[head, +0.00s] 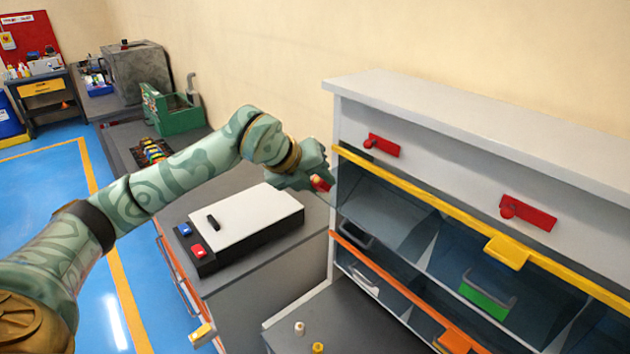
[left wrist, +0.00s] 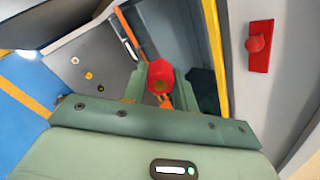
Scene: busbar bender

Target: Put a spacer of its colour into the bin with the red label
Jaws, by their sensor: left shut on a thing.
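My left gripper (head: 317,180) is shut on a red spacer (head: 322,185), just left of the cabinet's near edge. In the left wrist view the red spacer (left wrist: 160,77) stands out between the fingers of the gripper (left wrist: 160,92), apart from the cabinet. The cabinet holds clear bins in rows. One bin has a green label (head: 486,293); I cannot make out a red label on any bin. A pale spacer (head: 299,328) and a yellow spacer (head: 318,348) stand on a grey surface below. My right gripper is out of view.
Red plates with knobs (head: 381,146) (head: 528,213) sit on the white upper panel. A yellow rail (head: 440,205) and an orange rail (head: 395,284) cross the cabinet front. A white-topped box (head: 245,215) lies on the bench left of the gripper.

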